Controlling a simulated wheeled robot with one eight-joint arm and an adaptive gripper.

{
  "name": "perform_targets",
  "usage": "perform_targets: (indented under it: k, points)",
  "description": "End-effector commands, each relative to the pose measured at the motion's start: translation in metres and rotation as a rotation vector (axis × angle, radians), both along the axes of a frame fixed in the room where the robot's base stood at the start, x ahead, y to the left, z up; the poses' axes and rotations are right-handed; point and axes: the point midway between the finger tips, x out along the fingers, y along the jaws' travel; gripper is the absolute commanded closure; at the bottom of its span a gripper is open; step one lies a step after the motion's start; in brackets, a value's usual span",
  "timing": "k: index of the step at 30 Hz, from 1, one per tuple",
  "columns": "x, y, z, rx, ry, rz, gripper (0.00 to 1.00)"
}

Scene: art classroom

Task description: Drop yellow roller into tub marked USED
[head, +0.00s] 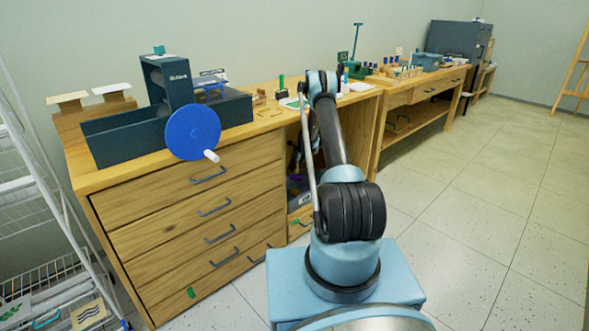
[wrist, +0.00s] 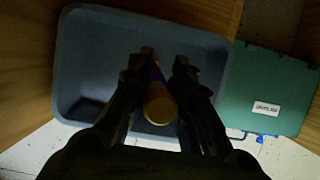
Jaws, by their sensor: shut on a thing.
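The yellow roller (wrist: 158,105) is held between the two dark fingers of my gripper (wrist: 164,58) in the wrist view. Its round yellow end faces the camera, with a purple part beyond. A grey-blue tub (wrist: 78,62) lies beneath my gripper, and the roller shows over its inside. The roller's height above the tub floor is hard to tell. No USED mark is readable on the tub in this view. In the head view my arm reaches toward the open bay under the bench, and my gripper and the roller cannot be made out.
A green box (wrist: 270,85) with a small white label stands right of the tub. Wooden panels (wrist: 22,70) flank the tub. In the head view, a drawer bench (head: 185,215) with a blue-wheeled press (head: 192,132) stands left of my arm. Open tiled floor (head: 470,200) lies right.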

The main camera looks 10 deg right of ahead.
Motion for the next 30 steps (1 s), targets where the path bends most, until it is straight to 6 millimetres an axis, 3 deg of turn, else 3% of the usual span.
perform_targets:
  k: [12,26,27,30]
  points:
    - [0.0,-0.003,-0.041,0.0,0.0,-0.002,1.0]
    - [0.0,-0.003,-0.049,0.0,0.0,-0.002,1.0]
    - [0.0,-0.003,-0.049,0.0,0.0,-0.002,0.78]
    - [0.0,-0.003,-0.049,0.0,0.0,-0.002,0.56]
